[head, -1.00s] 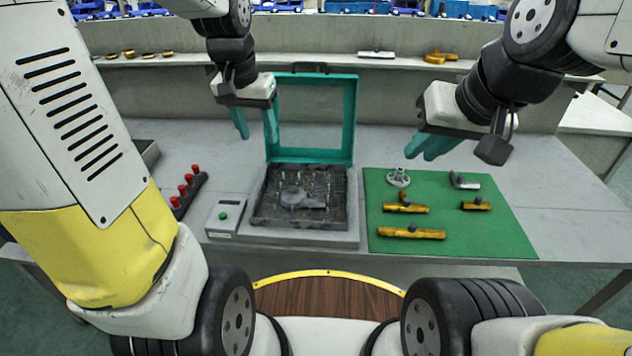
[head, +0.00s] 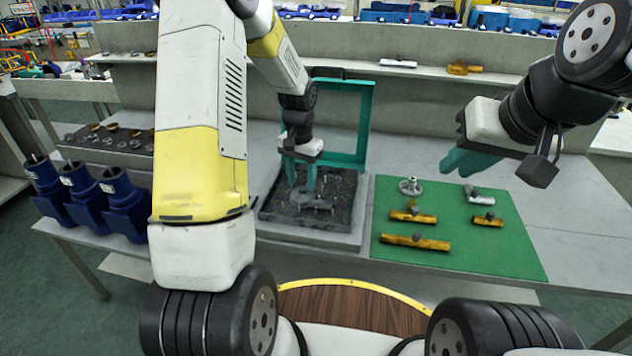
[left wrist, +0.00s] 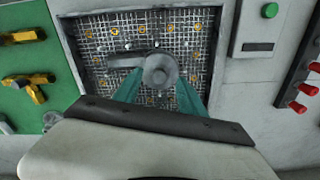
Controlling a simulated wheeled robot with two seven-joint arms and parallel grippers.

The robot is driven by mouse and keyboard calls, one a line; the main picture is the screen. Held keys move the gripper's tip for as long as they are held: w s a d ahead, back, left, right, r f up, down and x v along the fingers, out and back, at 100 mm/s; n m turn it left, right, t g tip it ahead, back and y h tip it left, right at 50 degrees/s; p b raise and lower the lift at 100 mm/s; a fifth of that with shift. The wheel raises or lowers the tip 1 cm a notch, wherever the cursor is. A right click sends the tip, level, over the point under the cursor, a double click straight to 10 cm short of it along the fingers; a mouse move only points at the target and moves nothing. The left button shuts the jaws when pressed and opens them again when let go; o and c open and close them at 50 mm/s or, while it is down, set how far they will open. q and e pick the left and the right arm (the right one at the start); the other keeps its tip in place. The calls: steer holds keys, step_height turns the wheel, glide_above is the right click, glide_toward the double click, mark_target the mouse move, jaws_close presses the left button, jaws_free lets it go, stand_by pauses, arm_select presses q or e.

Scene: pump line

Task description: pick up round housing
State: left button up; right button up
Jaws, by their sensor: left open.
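The round housing (head: 312,204) is a grey round part with a short side arm, lying on the dark mesh bed of the fixture (head: 345,237). In the left wrist view the housing (left wrist: 160,70) lies just ahead of and between my teal fingers. My left gripper (head: 301,180) is open and pointed down just above the housing, its fingers (left wrist: 160,92) apart. I cannot tell whether they touch it. My right gripper (head: 466,164) hangs empty above the green mat (head: 480,255); its fingers overlap in view, so their opening is unclear.
The teal frame lid (head: 367,115) stands upright behind the fixture. The mat holds a grey flanged part (head: 410,186), a silver fitting (head: 480,197) and several brass fittings (head: 415,242). Blue units (head: 90,195) stand at left. The table right of the mat is clear.

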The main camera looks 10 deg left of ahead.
arm_select(q)
steer(key=shift+f, duration=1.25)
jaws_close()
steer(key=shift+r, duration=0.1)
step_height(320, 180, up, 4)
steer(key=shift+s+f, duration=0.1)
steer(key=shift+f, duration=0.05)
steer(key=s+r, duration=0.1)
steer(key=s, duration=1.4)
steer(key=shift+s+d+r, duration=0.1)
steer(key=shift+s+r, duration=0.1)
steer(key=shift+r, duration=1.1)
steer(key=shift+s+d+r, duration=0.1)
steer(key=shift+s+r, duration=0.1)
steer(key=shift+r, duration=1.1)
